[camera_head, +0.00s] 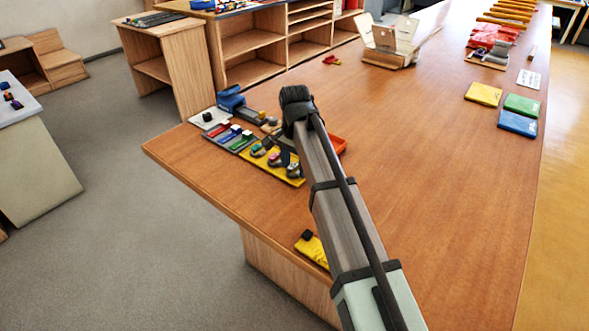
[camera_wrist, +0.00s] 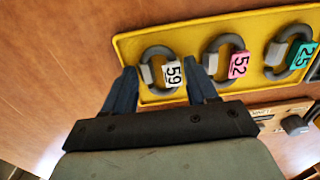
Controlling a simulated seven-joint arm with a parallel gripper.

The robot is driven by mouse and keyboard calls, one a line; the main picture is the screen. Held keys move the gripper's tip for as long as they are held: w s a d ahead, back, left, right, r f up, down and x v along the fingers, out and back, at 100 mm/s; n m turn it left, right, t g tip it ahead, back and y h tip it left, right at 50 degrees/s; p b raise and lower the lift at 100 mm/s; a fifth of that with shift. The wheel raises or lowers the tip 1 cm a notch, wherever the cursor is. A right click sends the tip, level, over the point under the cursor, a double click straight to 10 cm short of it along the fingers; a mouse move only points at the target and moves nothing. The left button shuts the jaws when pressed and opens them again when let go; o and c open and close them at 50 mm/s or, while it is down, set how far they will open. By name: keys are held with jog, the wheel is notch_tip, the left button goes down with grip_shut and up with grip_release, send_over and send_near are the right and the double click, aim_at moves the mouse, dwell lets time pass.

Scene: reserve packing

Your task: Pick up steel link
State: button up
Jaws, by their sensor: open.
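A grey steel link (camera_wrist: 154,52) with a white tag numbered 59 lies on a yellow tray (camera_wrist: 196,37). Two similar grey links lie to its right, one with a pink tag 52 (camera_wrist: 237,66) and one with a teal tag 25 (camera_wrist: 303,55). My gripper (camera_wrist: 163,74) is open, with one blue finger on each side of the link tagged 59. I cannot tell if the fingers touch it. In the head view, my gripper (camera_head: 285,150) is over the yellow tray (camera_head: 291,181), and my arm hides part of the area.
A grey tray with small coloured blocks (camera_head: 232,137) and a blue holder (camera_head: 230,98) stand left of the yellow tray. A red tray (camera_head: 339,144) shows behind my arm. Another yellow item (camera_head: 312,249) lies near the table's front edge. The table's middle (camera_head: 430,140) is clear.

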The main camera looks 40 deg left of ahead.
jog(key=shift+f, duration=0.25)
jog(key=c, duration=0.8)
jog(key=shift+o, duration=0.2)
jog(key=shift+r, duration=0.1)
